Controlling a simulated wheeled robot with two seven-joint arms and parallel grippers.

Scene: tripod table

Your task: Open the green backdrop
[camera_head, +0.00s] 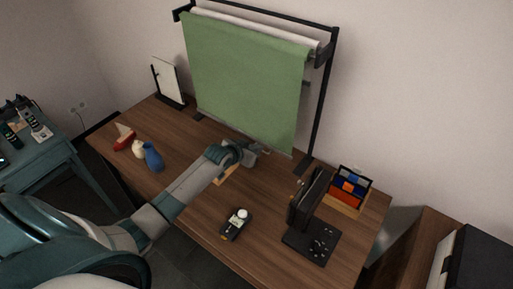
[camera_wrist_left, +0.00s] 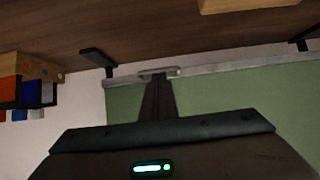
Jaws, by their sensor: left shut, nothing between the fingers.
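The green backdrop (camera_head: 245,75) hangs from a black stand (camera_head: 322,100), with a white roll (camera_head: 255,29) along the top. Its lower edge is just above the desk. In the left wrist view, which is upside down, the green cloth (camera_wrist_left: 235,105) ends in a grey bottom bar (camera_wrist_left: 225,65). My left gripper (camera_head: 263,149) is at the lower middle of the backdrop. Its dark fingers (camera_wrist_left: 158,80) are shut and empty, their tips by a pale grey piece at the bar. I cannot tell whether they touch it. My right gripper is not in view.
A blue vase (camera_head: 153,157), a white vase and a red item stand at the desk's left. A black device (camera_head: 235,223) lies at the front. A dark upright case (camera_head: 308,200) and an organizer (camera_head: 349,188) are at the right. A framed board (camera_head: 168,82) stands at the back left.

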